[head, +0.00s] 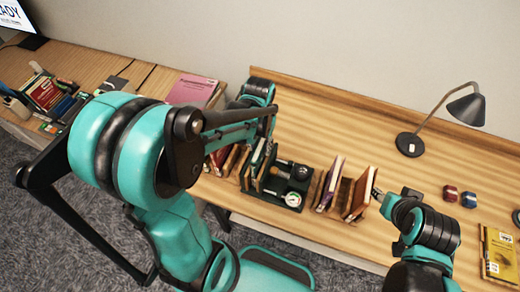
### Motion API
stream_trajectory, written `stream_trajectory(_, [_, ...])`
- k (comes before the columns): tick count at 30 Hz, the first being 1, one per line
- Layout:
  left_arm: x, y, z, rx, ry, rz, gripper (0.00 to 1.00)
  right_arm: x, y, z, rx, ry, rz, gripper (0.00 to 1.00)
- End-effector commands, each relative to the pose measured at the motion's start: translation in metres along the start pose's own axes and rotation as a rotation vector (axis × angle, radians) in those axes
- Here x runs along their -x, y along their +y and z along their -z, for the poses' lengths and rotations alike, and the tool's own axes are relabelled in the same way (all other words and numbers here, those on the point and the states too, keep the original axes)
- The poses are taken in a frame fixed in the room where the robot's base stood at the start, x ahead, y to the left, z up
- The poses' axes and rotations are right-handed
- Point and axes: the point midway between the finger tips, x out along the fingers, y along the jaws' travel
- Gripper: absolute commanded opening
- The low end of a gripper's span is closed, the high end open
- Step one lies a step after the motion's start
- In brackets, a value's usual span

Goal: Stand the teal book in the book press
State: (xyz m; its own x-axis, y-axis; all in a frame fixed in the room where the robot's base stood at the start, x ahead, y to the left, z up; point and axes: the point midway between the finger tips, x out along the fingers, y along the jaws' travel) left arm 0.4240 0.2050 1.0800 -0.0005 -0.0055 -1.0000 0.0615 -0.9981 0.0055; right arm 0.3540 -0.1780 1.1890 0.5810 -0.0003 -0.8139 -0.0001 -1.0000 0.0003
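A dark teal-green book (254,161) stands upright with its pages facing up, at the right end of a row of brown and red books left of centre on the desk. My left gripper (267,136) is just above and behind it, largely hidden by my own forearm; I cannot tell whether it touches the book. Right of the book is a dark green tray-like unit (292,185) with a round dial and black knobs; I cannot tell whether this is the book press. My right gripper (377,193) is beside a brown upright book (358,195), its fingers unclear.
A purple book (329,182) stands in the wooden holder left of the brown one. A black desk lamp (409,144), small red (450,193) and blue (468,199) items and a yellow book (499,254) are at the right. The desk's back middle is clear.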

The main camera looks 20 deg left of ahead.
Motion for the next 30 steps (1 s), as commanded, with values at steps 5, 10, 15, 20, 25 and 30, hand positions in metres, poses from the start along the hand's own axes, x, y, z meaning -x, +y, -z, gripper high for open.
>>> stream_trajectory(5, [0.045,0.0,0.0,0.0,0.0,0.0,0.37,0.009,0.0,0.006,0.0,0.0,0.0,0.4])
stream_trajectory(10, [0.071,0.0,0.0,0.0,0.0,0.0,0.37,0.013,0.0,0.009,0.0,0.0,0.0,0.4])
stream_trajectory(15, [0.083,0.001,-0.003,-0.001,0.012,0.0,0.37,0.013,0.0,0.01,0.0,0.0,0.0,0.4])
stream_trajectory(20, [0.099,0.006,-0.018,-0.014,0.119,0.001,0.37,0.013,0.0,0.009,0.0,0.0,0.0,0.4])
stream_trajectory(25, [0.115,0.013,-0.043,-0.034,0.32,-0.001,0.37,0.013,0.0,0.009,0.0,0.0,0.0,0.4])
stream_trajectory(30, [0.123,0.019,-0.062,-0.051,0.499,-0.007,0.37,0.013,0.0,0.009,0.0,0.0,0.0,0.4])
